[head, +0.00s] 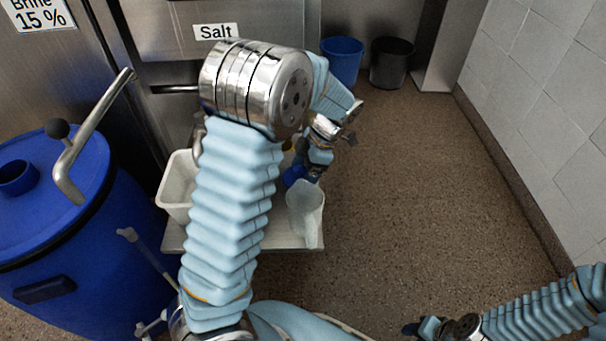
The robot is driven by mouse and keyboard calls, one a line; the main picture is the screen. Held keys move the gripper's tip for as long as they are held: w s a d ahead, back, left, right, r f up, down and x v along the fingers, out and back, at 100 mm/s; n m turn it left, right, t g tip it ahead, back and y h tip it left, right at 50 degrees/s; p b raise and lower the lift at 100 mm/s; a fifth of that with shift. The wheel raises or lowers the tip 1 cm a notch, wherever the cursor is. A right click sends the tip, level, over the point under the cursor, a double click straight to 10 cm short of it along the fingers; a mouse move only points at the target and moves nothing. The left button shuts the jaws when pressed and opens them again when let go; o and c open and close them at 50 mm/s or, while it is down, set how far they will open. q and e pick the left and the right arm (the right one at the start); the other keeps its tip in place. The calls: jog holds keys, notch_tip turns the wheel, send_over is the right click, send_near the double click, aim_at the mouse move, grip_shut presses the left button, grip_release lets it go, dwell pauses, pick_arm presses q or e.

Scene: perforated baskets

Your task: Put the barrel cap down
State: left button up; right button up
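A small blue object (293,175), which looks like the barrel cap, shows beside the tip of my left gripper (314,174), above or on the grey tray table (290,241). My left arm and gripper partly hide it. I cannot tell whether the fingers grip it or whether it touches the table. The blue barrel (100,225) stands at the left; a raised round neck (17,178) is on its lid. My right gripper (422,328) is low at the bottom right, over the floor and away from the table; its fingers are too small and dark to read.
A clear jug (306,205) stands on the table's right side, close to my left gripper. A white tub (177,185) is at its left. A bent metal pipe (90,135) rises from the barrel. Blue (342,60) and black (391,62) buckets stand behind; floor at right is clear.

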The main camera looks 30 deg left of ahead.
pick_arm(q)
jog(key=shift+f, duration=0.2)
jog(key=o, duration=0.9)
jog(key=p+v, duration=0.2)
jog(key=v, duration=1)
jog(key=shift+r, duration=0.1)
jog(key=shift+s+d, duration=0.1)
